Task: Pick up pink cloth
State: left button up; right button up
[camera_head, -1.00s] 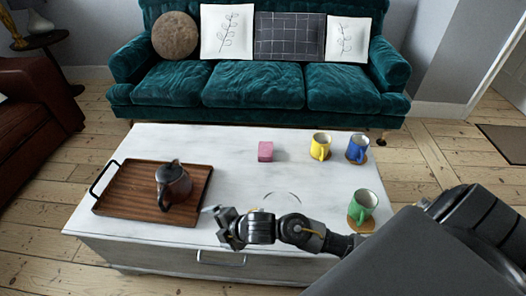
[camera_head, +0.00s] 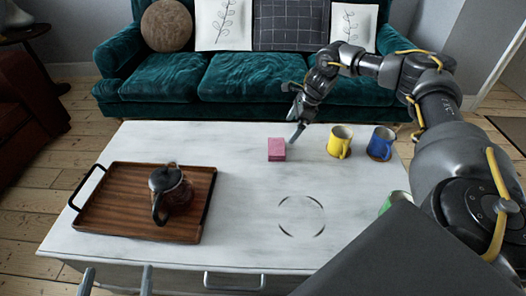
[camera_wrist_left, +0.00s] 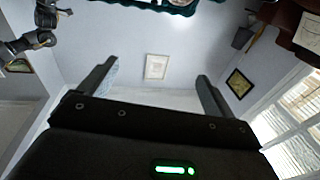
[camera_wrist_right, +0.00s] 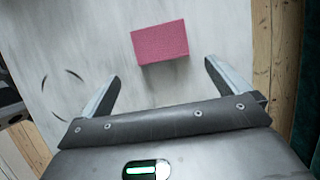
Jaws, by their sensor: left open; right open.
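The pink cloth (camera_head: 276,150) looks like a small folded pink block on the white table, a little right of centre and near its far edge. It also shows in the right wrist view (camera_wrist_right: 160,43), just beyond the fingertips and untouched. My right gripper (camera_head: 297,114) is open and empty, above the table's far edge, close behind and right of the cloth. It also shows in the right wrist view (camera_wrist_right: 162,71). My left gripper (camera_head: 116,277) is open and empty at the near left table edge. In the left wrist view (camera_wrist_left: 158,69) it faces walls and windows.
A wooden tray (camera_head: 112,212) with a dark teapot (camera_head: 168,188) stands on the table's left. Yellow (camera_head: 339,140) and blue (camera_head: 380,142) mugs stand right of the cloth. A green mug (camera_head: 394,201) is partly hidden by my arm. The table's front middle is clear.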

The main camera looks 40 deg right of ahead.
jog(key=b, duration=0.1)
send_over(277, 146)
jog(key=s+d, duration=0.2)
jog(key=f, duration=0.5)
jog(key=shift+w+d, duration=0.15)
jog(key=shift+w, duration=0.1)
jog(key=shift+b+x, duration=1)
jog(key=shift+x, duration=1.35)
jog(key=shift+a+f, duration=0.25)
jog(key=c, duration=0.6)
pick_arm(q)
notch_tip(277, 146, up, 7)
jog(key=s+a+t+h, duration=0.1)
jog(key=t+h, duration=0.1)
jog(key=t, duration=0.3)
jog(key=shift+s+a+f+t+h, duration=0.15)
jog(key=shift+a+t+h, duration=0.15)
jog(key=shift+t, duration=0.1)
pick_arm(e)
jog(key=shift+r, duration=0.1)
